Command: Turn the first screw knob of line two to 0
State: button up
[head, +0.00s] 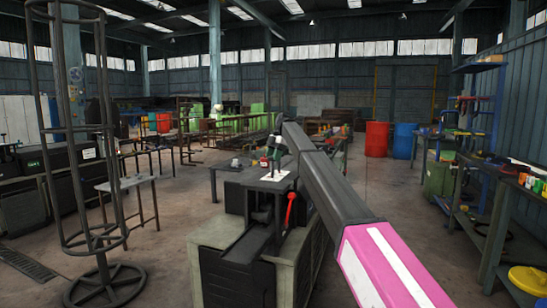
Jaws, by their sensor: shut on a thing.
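The screw knobs and their lines cannot be made out in the head view. A machine bench (212,240) stands in the middle, with a red-handled lever (290,208) on its near side.
A tall black wire cage stand (103,275) is at the left. Shelves and a workbench (490,265) line the right side, with a yellow round lid (530,280). Red (376,139) and blue (403,140) drums stand behind.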

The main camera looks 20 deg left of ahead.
dwell(0.4)
jog(key=o, duration=0.9)
